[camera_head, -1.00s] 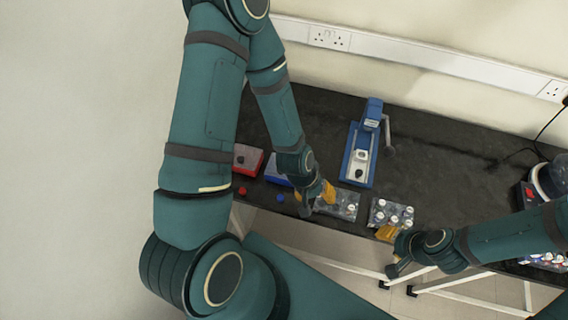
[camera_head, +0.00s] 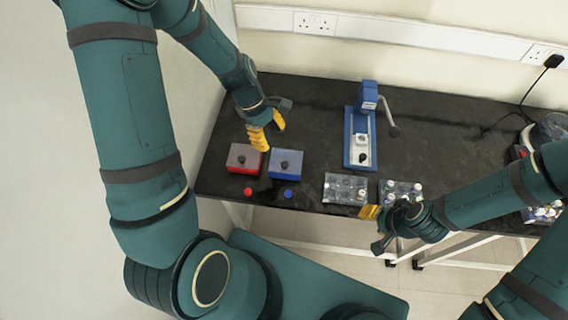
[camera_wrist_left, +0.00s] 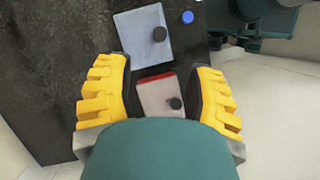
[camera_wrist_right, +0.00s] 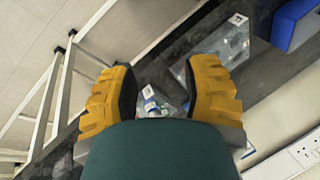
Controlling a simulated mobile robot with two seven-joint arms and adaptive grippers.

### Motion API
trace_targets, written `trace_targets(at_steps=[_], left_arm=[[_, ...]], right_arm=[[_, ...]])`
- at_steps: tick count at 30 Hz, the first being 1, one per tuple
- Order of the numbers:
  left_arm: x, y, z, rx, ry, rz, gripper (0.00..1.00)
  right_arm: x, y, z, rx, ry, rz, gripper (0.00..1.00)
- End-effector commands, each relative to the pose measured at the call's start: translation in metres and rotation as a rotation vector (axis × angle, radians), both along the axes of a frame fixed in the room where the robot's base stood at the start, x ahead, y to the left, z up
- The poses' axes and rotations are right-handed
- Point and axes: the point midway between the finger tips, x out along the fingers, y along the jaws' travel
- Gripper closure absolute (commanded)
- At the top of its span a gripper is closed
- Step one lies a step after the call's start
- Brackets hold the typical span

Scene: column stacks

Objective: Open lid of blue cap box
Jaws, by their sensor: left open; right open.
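The blue cap box (camera_head: 285,164) stands on the black table with its lid on and a dark round knob (camera_head: 284,165) on top. It also shows in the left wrist view (camera_wrist_left: 143,42), beyond the fingers. A red box (camera_head: 244,158) with a similar knob stands just left of it; in the left wrist view the red box (camera_wrist_left: 155,92) lies between the fingers. My left gripper (camera_head: 268,134) is open and empty, above and behind the two boxes.
A red cap (camera_head: 247,191) and a blue cap (camera_head: 288,193) lie in front of the boxes. The table between boxes and press is clear.

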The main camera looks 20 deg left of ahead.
Motion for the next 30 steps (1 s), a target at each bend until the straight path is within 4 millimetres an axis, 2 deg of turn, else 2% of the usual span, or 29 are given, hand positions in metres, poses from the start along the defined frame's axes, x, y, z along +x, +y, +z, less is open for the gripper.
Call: trace_targets(at_steps=[1, 3, 18, 24, 30], left_arm=[[-0.001, -0.003, -0.012, -0.001, 0.0, -0.002, 0.46], [-0.001, -0.007, -0.022, -0.001, 0.001, -0.003, 0.46], [-0.004, -0.032, -0.082, 0.0, 0.0, -0.003, 0.46], [-0.005, -0.039, -0.099, 0.0, 0.0, -0.003, 0.46], [-0.005, -0.043, -0.104, 0.001, -0.001, -0.003, 0.46]], right_arm=[[0.0, 0.0, -0.012, -0.001, 0.001, 0.0, 0.53], [0.0, 0.001, -0.021, -0.003, 0.002, 0.0, 0.53], [-0.01, 0.004, -0.078, -0.002, 0.027, 0.019, 0.53], [-0.016, 0.005, -0.092, 0.001, 0.038, 0.029, 0.53], [-0.018, 0.005, -0.097, 0.002, 0.042, 0.033, 0.53]])
